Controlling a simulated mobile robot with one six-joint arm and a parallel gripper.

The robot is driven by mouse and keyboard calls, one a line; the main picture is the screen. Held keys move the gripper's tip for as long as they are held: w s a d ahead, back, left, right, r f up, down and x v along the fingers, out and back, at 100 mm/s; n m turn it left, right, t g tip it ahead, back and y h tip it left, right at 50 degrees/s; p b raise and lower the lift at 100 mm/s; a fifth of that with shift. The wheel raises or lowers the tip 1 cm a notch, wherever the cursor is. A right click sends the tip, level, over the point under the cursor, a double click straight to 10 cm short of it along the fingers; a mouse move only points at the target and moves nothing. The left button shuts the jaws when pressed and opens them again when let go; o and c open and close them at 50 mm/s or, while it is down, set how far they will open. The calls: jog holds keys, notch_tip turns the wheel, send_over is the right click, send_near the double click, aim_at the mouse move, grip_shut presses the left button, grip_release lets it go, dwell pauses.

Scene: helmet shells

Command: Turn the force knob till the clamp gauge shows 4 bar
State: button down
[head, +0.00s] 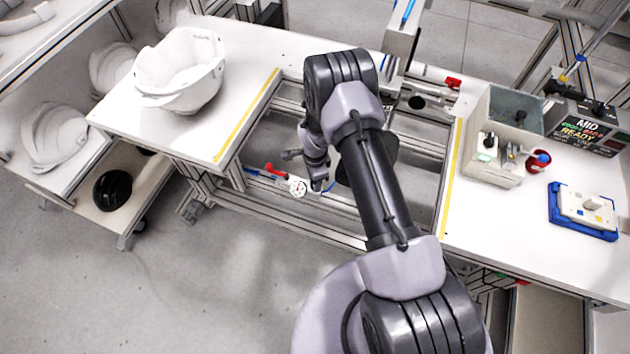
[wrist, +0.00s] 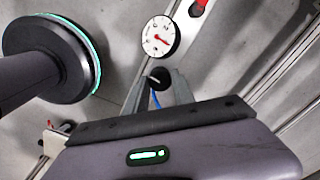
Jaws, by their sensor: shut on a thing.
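The clamp gauge (head: 298,187) is a small round white dial on the frame between the two tables. It also shows in the wrist view (wrist: 160,36), with a red needle slanting down to the right; its numbers are too small to read surely. The force knob (wrist: 157,76) is a small dark knob just below the gauge in the wrist view. My gripper (wrist: 158,88) is shut on it, with one finger at each side. In the head view my gripper (head: 319,180) is beside the gauge, and my wrist hides the knob.
A red handle (head: 274,170) is close left of the gauge. A blue hose (wrist: 155,99) runs below the knob. A white helmet shell (head: 183,72) sits on the left table. A grey box (head: 503,118) and a blue-edged tray (head: 583,234) are on the right table.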

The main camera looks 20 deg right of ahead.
jog(key=shift+n, duration=0.5)
jog(key=c, duration=1.1)
grip_release()
jog(key=shift+o, duration=0.2)
notch_tip(320, 180, up, 18)
jog(key=p, duration=0.6)
jog(key=shift+f, duration=0.25)
